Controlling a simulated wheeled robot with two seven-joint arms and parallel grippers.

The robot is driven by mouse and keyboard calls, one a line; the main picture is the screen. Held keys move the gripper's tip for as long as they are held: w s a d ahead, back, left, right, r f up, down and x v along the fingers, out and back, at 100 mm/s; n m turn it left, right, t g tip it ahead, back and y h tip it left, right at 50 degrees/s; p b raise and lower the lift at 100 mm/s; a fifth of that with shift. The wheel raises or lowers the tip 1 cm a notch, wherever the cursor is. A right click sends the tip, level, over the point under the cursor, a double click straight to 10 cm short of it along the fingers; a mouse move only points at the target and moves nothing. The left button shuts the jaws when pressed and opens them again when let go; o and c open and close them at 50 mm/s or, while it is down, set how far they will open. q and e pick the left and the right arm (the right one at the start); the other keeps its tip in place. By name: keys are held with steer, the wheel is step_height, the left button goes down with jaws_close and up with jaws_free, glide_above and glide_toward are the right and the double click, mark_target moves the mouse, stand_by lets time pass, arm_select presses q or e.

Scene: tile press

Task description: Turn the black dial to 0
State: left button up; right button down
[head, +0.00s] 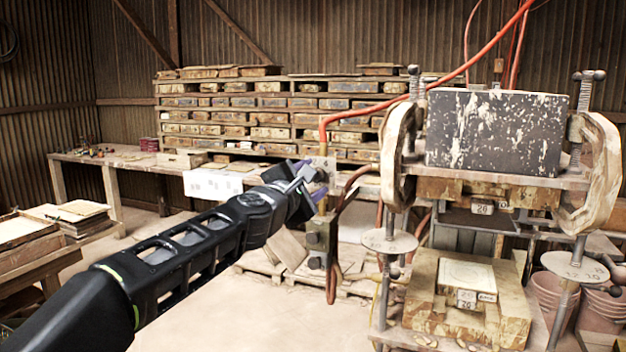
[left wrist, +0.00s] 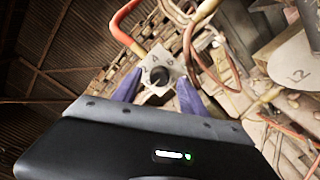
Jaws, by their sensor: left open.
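The black dial (left wrist: 158,76) sits on a small pale metal plate (left wrist: 153,62) in the left wrist view. The digits 4 and 6 show on the plate above the dial; the other marks and the dial's pointer cannot be read. In the head view the plate (head: 321,163) stands at the top of a valve post, and the gripper partly covers the dial. My left gripper (head: 311,181) is open, its two purple fingers pointing at the dial. In the wrist view its fingers (left wrist: 158,80) lie on either side of the dial; I cannot tell whether they touch it. My right gripper is out of view.
A red hose (head: 425,84) runs from the plate up to the right. The tile press, with a dark speckled block (head: 497,132), stands at the right. A long wooden workbench (head: 120,160) and stacked tile racks are behind. Buckets (head: 600,310) stand at the lower right.

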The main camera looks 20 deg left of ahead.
arm_select(q)
steer(key=s, duration=0.6)
steer(key=shift+s+d, duration=0.25)
steer(key=shift+s, duration=0.15)
